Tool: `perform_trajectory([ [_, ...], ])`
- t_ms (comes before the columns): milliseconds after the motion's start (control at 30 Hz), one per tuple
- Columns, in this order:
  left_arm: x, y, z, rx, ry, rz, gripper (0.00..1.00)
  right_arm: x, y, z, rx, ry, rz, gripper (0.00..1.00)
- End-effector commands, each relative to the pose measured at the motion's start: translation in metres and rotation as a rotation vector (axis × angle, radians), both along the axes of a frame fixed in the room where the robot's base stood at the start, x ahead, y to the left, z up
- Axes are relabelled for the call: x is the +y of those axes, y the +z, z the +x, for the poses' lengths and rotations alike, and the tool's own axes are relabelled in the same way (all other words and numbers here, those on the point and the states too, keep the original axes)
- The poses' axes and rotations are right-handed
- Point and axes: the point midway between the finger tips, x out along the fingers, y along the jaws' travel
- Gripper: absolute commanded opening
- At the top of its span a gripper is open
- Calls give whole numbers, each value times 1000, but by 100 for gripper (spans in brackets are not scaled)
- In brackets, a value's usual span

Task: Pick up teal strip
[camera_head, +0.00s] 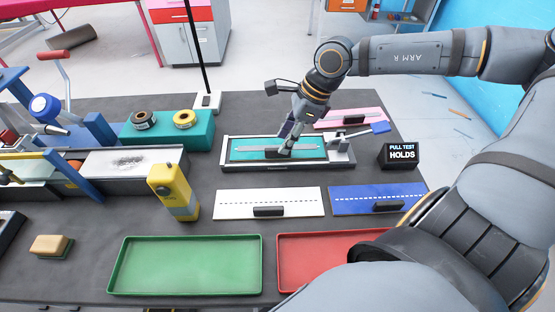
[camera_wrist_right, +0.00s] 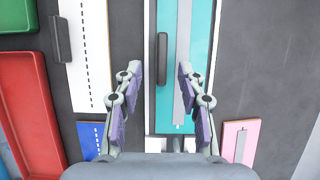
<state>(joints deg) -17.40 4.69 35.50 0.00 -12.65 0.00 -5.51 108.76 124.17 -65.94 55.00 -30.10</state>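The teal strip (camera_head: 310,154) lies flat in a pale-framed fixture (camera_head: 240,166) at the middle of the table, with a grey band along it and a black handle. In the right wrist view the teal strip (camera_wrist_right: 202,45) runs up the picture, its black handle (camera_wrist_right: 162,60) beside the grey band. My right gripper (camera_head: 287,145) reaches down over the strip. In its wrist view my right gripper (camera_wrist_right: 158,75) has its fingers spread, with the handle between them, apart from both. I cannot tell how far above the strip the fingertips are. My left gripper is not in view.
White (camera_head: 235,203), blue (camera_head: 350,200) and pink (camera_head: 330,120) strips lie around the fixture. A green tray (camera_head: 115,270) and a red tray (camera_head: 285,275) are in front. A black "PULL TEST HOLDS" sign (camera_head: 399,155) stands right; a yellow device (camera_head: 172,190) stands left.

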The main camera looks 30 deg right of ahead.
Motion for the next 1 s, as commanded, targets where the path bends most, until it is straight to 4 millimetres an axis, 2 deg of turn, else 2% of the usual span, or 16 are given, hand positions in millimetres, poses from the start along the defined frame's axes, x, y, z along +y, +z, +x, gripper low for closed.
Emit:
perform_trajectory([
  [33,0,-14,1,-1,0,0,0,0,-11,1,1,0,-8,40],
  [300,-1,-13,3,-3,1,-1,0,9,-33,8,4,1,-2,40],
  [567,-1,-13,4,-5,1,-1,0,11,-35,9,-1,0,1,40],
  [633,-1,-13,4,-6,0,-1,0,11,-35,9,-1,0,1,34],
  [867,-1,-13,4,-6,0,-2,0,11,-35,9,-1,0,1,3],
  [900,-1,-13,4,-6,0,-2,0,11,-35,9,-1,0,1,0],
  [1000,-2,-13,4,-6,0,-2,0,11,-35,9,-1,0,1,0],
])
